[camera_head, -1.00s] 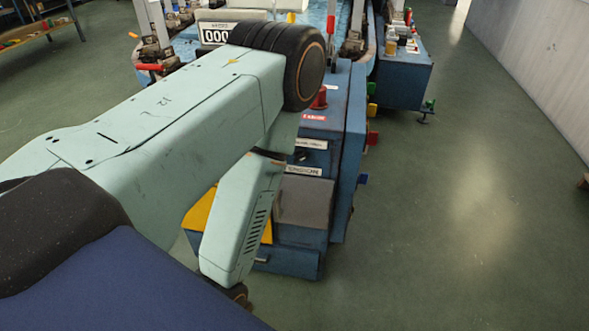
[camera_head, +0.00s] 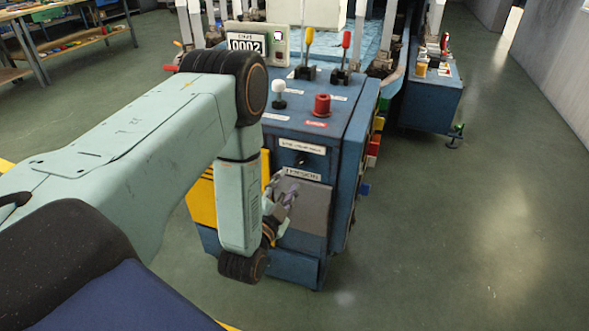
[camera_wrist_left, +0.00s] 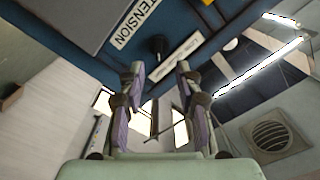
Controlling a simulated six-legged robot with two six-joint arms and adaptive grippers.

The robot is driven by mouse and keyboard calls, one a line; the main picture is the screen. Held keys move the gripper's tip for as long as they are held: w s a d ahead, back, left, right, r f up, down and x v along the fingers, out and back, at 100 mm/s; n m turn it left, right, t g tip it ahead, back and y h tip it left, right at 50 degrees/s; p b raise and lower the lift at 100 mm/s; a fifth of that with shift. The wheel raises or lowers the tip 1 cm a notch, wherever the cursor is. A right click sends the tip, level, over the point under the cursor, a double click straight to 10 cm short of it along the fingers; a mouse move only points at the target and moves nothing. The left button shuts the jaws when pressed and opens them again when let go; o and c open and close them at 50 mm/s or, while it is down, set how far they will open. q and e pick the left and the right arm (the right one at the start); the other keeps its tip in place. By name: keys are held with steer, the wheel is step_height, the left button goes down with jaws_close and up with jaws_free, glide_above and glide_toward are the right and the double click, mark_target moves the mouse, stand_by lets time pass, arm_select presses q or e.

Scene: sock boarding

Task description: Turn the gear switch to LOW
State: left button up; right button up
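A small black switch (camera_head: 301,161) sits on the front of the blue machine, just below a white label (camera_head: 302,147) too small to read. In the left wrist view this black switch (camera_wrist_left: 158,45) sticks out of the panel between two labels, one reading TENSION (camera_wrist_left: 136,23). My left gripper (camera_head: 283,197) is in front of the panel, below the switch. The left wrist view shows its fingers (camera_wrist_left: 160,75) apart and empty, with the switch ahead of the gap and not touched. My right gripper is not in view.
The blue machine's top carries a red button (camera_head: 321,105), a white-knobbed lever (camera_head: 279,95), yellow and red levers (camera_head: 346,50) and a counter display (camera_head: 245,43). A grey panel (camera_head: 312,205) lies below the switch. Open floor (camera_head: 450,220) is at the right.

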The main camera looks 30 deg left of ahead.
mark_target(298, 164)
arm_select(q)
steer(key=b+x, duration=0.1)
steer(key=x, duration=0.5)
steer(key=shift+w+f+b, duration=0.1)
steer(key=shift+w+b, duration=0.05)
steer(key=shift+b, duration=0.2)
steer(key=shift+w, duration=0.55)
steer(key=shift+c, duration=0.4)
jaws_close()
